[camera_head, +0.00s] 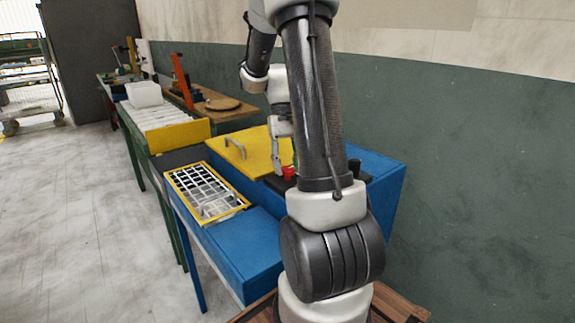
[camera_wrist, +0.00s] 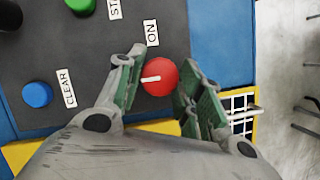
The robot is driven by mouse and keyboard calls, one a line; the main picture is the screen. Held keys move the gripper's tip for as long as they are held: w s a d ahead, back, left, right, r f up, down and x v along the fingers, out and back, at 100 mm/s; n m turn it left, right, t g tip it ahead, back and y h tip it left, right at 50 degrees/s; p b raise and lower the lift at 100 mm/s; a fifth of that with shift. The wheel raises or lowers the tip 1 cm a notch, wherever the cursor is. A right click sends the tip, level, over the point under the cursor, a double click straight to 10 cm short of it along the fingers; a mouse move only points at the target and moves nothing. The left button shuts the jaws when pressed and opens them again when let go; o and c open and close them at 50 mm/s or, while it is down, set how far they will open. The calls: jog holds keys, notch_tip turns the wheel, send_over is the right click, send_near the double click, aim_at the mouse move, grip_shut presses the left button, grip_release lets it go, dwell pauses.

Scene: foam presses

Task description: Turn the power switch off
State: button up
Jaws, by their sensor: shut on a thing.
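The power switch is a round red knob (camera_wrist: 163,83) on a dark grey control panel (camera_wrist: 95,50). A white pointer line on the knob points left in the wrist view. The label "ON" (camera_wrist: 151,32) is just above the knob in that view. My gripper (camera_wrist: 163,66) has its two green-padded fingers on either side of the knob and is shut on it. In the head view, the red knob (camera_head: 289,172) shows small on the blue press, below my gripper (camera_head: 284,165); my arm hides much of the panel there.
A blue button (camera_wrist: 37,94) labelled "CLEAR" and a green button (camera_wrist: 81,5) are left of the knob in the wrist view. In the head view, a yellow lid with a handle (camera_head: 245,148) and a yellow-framed grid tray (camera_head: 206,190) are left of the arm.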

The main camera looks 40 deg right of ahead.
dwell(0.3)
jog(key=o, duration=1)
jog(key=v, duration=1.2)
